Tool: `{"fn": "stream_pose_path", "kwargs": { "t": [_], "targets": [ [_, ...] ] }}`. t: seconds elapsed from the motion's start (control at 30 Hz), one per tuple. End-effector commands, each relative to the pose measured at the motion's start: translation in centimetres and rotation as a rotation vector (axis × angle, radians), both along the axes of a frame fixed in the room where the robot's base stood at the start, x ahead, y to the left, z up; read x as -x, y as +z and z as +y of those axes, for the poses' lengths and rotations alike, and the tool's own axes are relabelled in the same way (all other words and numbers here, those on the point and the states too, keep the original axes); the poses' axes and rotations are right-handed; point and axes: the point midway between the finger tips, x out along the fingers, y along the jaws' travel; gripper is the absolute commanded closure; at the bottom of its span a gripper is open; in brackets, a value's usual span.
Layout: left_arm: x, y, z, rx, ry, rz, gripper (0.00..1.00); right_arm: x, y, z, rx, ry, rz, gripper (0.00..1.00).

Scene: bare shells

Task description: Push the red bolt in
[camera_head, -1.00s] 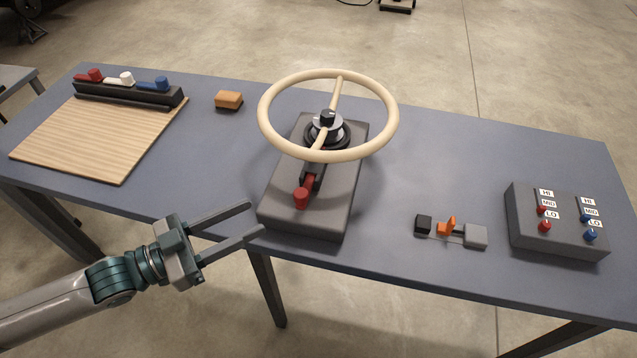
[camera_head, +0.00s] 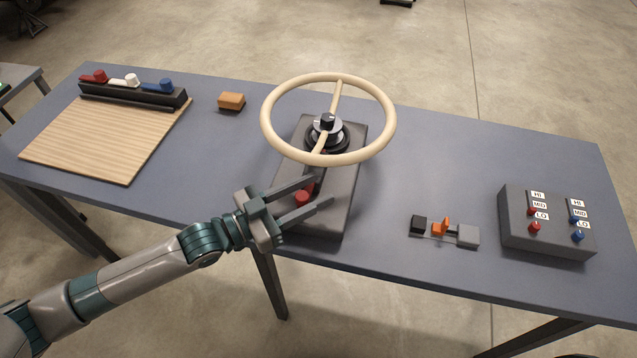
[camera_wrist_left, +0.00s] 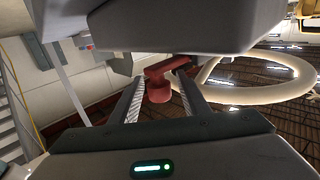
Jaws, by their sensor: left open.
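The red bolt (camera_head: 302,197) sits at the front of a dark grey block (camera_head: 330,222), below a cream steering wheel (camera_head: 376,150). My left gripper (camera_head: 323,188) is open, with one finger on each side of the bolt's red knob. In the left wrist view the red bolt (camera_wrist_left: 159,90) shows between the two fingertips (camera_wrist_left: 155,80) of my left gripper, with its arm running to the right. I cannot tell whether either finger touches it. My right gripper is in neither view.
A small orange-and-black switch piece (camera_head: 440,228) and a grey box with red and blue levers (camera_head: 545,235) stand on the right. An orange block (camera_head: 231,101), a wooden board (camera_head: 95,145) and a rack of coloured handles (camera_head: 130,95) are on the left. The table between is clear.

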Motion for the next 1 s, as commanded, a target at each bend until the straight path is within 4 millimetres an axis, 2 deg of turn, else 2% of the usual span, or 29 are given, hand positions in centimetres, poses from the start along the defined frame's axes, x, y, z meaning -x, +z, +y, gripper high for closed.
{"fn": "stream_pose_path", "kwargs": {
  "t": [0.2,0.53,0.57,0.73,0.9,1.0],
  "targets": [
    [-0.7,0.0,-1.5,0.0,-0.001,0.001,0.58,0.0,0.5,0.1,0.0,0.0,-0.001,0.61],
    [-0.8,0.0,-1.6,-0.001,0.0,0.0,0.58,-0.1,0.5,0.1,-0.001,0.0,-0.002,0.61],
    [-0.8,0.0,-1.6,-0.001,0.0,0.0,0.61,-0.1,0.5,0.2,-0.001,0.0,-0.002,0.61],
    [-0.8,0.0,-1.6,0.0,0.0,0.001,1.0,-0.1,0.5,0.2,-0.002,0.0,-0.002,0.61],
    [-0.9,-0.1,-1.7,0.0,0.0,0.0,1.0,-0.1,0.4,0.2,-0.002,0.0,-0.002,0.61],
    [-1.7,-0.1,-1.9,0.0,0.0,-0.001,1.0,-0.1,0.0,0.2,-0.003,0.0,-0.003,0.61]
  ]
}}
